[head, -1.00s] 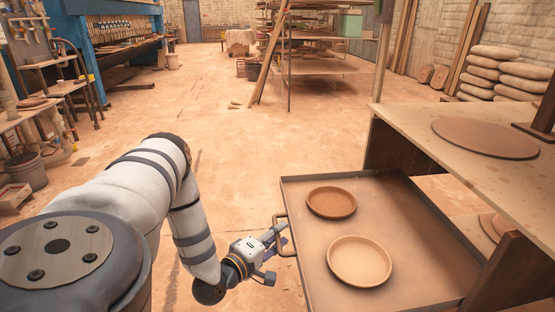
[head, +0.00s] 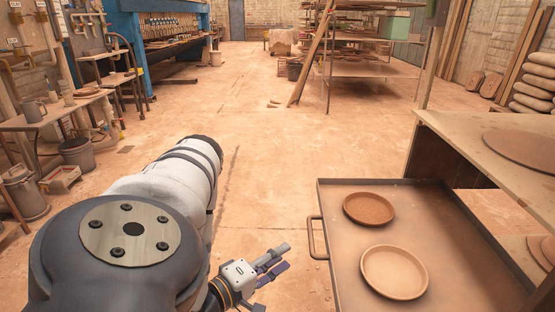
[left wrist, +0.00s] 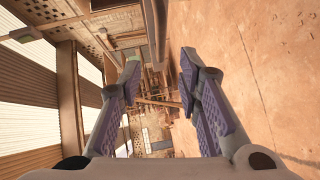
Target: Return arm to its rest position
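My left arm (head: 165,185) reaches in from the left in the head view, white with dark bands. My left gripper (head: 284,257) is low in the picture, left of the pulled-out tray (head: 345,290) and apart from its handle (head: 317,239). In the left wrist view the gripper (left wrist: 160,62) has its two purple-padded fingers spread, with nothing between them. A darker round dish (head: 369,209) and a lighter round dish (head: 394,272) lie in the tray. My right gripper is not in view.
A wooden bench (head: 480,140) with a round board (head: 525,148) stands right of the tray. A side table (head: 60,110), a bucket (head: 77,153) and a crate (head: 61,180) are at the left. A shelf rack (head: 375,70) stands farther back. The middle floor (head: 270,150) is clear.

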